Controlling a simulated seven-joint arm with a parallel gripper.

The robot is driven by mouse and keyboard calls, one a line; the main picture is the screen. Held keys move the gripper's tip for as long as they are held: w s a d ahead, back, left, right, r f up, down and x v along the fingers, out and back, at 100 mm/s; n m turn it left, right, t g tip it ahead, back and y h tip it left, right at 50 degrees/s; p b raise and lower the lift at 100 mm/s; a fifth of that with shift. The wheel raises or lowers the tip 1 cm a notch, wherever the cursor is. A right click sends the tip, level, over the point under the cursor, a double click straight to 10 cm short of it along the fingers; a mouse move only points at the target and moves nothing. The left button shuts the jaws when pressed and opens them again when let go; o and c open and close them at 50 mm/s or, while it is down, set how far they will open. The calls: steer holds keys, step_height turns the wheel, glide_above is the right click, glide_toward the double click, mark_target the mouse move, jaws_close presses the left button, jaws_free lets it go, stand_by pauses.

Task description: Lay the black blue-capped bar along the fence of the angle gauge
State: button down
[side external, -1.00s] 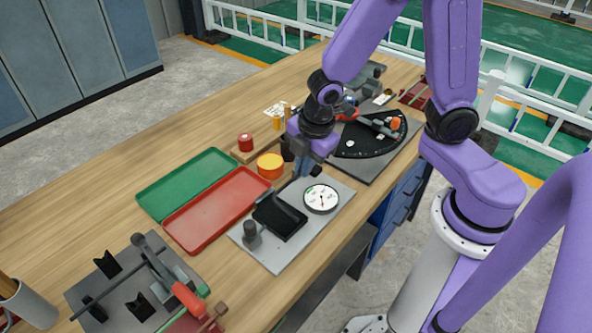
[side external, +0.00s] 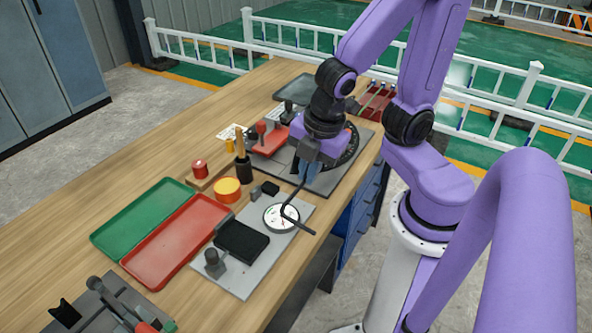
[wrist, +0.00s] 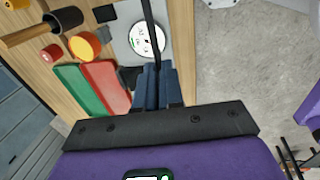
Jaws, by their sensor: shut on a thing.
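My gripper (side external: 303,178) is shut on a black bar (side external: 297,224) and holds it up over the near bench edge by the dial plate. The bar slopes down from the fingers and bends toward the lower right. In the wrist view, the bar (wrist: 150,25) runs up the picture from between the blue fingers (wrist: 158,80). No blue cap can be made out on it. The angle gauge, a black fan-shaped plate with pale marks (side external: 352,146), lies behind my gripper on a grey base. My gripper hides much of it, and I cannot make out its fence.
A grey plate holds a white dial (side external: 281,217) and a black block (side external: 242,241). Left of it lie a red tray (side external: 180,240) and a green tray (side external: 140,219). An orange tin (side external: 228,189) and a wood-handled tool (side external: 243,168) stand close by. A red tool (side external: 268,140) lies beside the gauge.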

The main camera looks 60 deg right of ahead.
steer(key=w+a+f, duration=0.2)
steer(key=w, duration=0.4)
steer(key=w+a+f, duration=0.1)
steer(key=w+f, duration=0.2)
steer(key=w, duration=0.4)
steer(key=shift+w+a, duration=0.25)
steer(key=shift+a, duration=0.1)
steer(key=shift+f, duration=3.55)
steer(key=shift+f, duration=0.2)
steer(key=shift+w+r, duration=0.1)
steer(key=shift+w, duration=0.15)
steer(key=c, duration=1.2)
jaws_free()
